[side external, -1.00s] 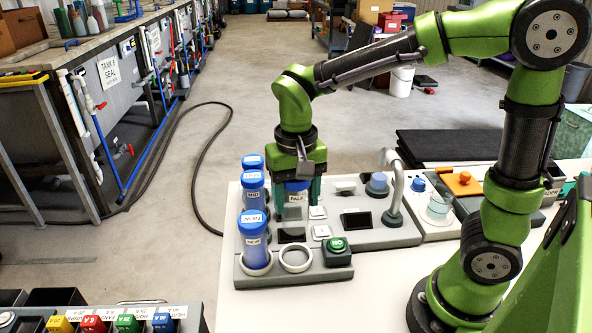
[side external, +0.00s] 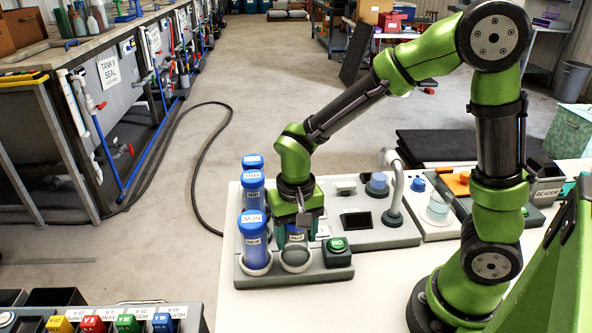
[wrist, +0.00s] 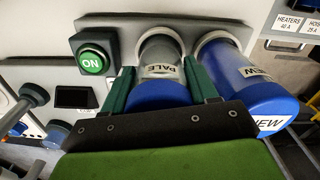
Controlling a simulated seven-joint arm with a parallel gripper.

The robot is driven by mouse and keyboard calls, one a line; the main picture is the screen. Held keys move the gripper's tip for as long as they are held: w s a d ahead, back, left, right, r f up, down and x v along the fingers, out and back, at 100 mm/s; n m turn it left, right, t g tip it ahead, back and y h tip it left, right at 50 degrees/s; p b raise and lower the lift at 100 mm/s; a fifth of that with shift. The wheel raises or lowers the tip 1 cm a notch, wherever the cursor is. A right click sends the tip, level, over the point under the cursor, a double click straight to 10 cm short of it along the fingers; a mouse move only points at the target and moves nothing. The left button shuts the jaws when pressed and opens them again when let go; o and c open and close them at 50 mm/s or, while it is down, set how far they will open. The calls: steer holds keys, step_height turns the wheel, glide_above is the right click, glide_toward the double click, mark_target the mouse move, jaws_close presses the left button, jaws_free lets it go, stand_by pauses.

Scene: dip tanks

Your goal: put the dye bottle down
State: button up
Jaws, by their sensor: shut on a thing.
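The dye bottle, with a blue cap and a label reading PALE (side external: 296,237), is between the fingers of my gripper (side external: 297,230). It is upright over the front-right ring (side external: 296,267) of the grey bench unit. In the wrist view the green fingers close on both sides of the PALE bottle (wrist: 165,92), and its lower end is within the ring (wrist: 160,33). I cannot tell whether its base touches the bottom. The bottle labelled NEW (side external: 254,242) stands in the ring just left of it.
A MID bottle (side external: 252,197) and another blue-capped bottle (side external: 252,161) stand behind NEW. A green ON button box (side external: 337,251) is close on the right of the ring. A curved grey spout (side external: 396,190) rises farther right. White tabletop (side external: 390,285) lies clear in front.

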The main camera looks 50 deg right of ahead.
steer(key=shift+f, duration=0.15)
steer(key=o, duration=0.8)
step_height(320, 180, up, 12)
steer(key=shift+r, duration=0.1)
steer(key=shift+s+d+r+n+t+y, duration=0.4)
steer(key=shift+s+d+r+t, duration=0.35)
steer(key=shift+s+t, duration=0.55)
steer(key=shift+s+d+r+n+t+y, duration=0.35)
steer(key=shift+s+d+r+t, duration=0.4)
steer(key=shift+s+t, duration=0.55)
steer(key=shift+s+d+r+n+t+y, duration=0.25)
steer(key=shift+s+d+r+n+t, duration=0.3)
steer(key=shift+s+d+t, duration=0.7)
steer(key=shift+s+a+r+g, duration=0.1)
steer(key=shift+s+a+g, duration=0.15)
steer(key=shift+a, duration=0.15)
